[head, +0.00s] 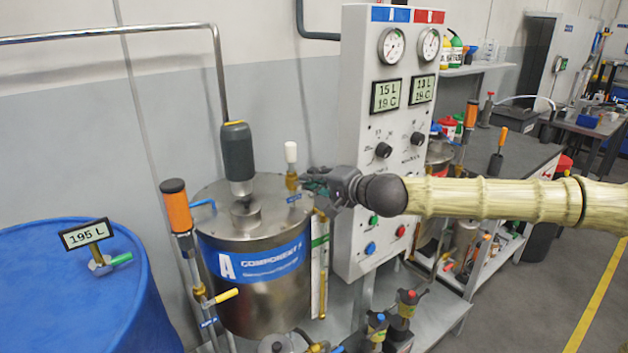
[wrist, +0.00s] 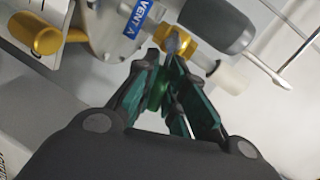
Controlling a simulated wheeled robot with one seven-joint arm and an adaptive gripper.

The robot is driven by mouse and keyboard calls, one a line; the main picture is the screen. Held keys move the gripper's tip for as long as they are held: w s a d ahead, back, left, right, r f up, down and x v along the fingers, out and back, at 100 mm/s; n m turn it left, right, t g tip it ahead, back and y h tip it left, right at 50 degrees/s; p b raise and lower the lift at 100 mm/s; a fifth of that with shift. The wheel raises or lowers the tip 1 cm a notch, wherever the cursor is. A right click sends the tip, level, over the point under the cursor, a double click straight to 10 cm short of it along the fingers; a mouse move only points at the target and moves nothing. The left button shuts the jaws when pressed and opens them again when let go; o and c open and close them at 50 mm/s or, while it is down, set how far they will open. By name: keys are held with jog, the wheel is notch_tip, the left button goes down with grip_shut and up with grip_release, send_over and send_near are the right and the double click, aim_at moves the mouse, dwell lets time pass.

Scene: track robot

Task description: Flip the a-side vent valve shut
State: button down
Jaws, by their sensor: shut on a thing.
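The a-side vent valve (head: 291,180) stands on the lid of the steel component A tank (head: 262,300). It has a brass body and a white cap (head: 291,151). In the wrist view its brass body (wrist: 203,52), white cap (wrist: 228,78) and blue VENT A tag (wrist: 135,17) lie just beyond the fingertips. My gripper (head: 308,182) reaches in from the right at the valve's side. In the wrist view its fingers (wrist: 165,52) are closed around the valve's small lever. A bit of green shows between them; the fingers hide most of the lever, so its angle is unclear.
The white control panel (head: 365,225) with gauges and knobs stands close behind my gripper. A dark motor (head: 237,152) rises from the lid left of the valve. An orange-topped fitting (head: 177,206) and a blue drum (head: 75,290) are further left.

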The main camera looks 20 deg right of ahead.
jog(key=shift+f, duration=0.1)
jog(key=shift+f+m+b, duration=0.35)
jog(key=shift+m+b, duration=0.15)
jog(key=shift+b, duration=0.4)
jog(key=shift+f+m+y+b, duration=0.15)
jog(key=shift+m+y+b, duration=0.25)
jog(key=shift+m+b, duration=0.55)
jog(key=c, duration=1.5)
grip_release()
jog(key=shift+o, duration=0.2)
jog(key=v, duration=1.2)
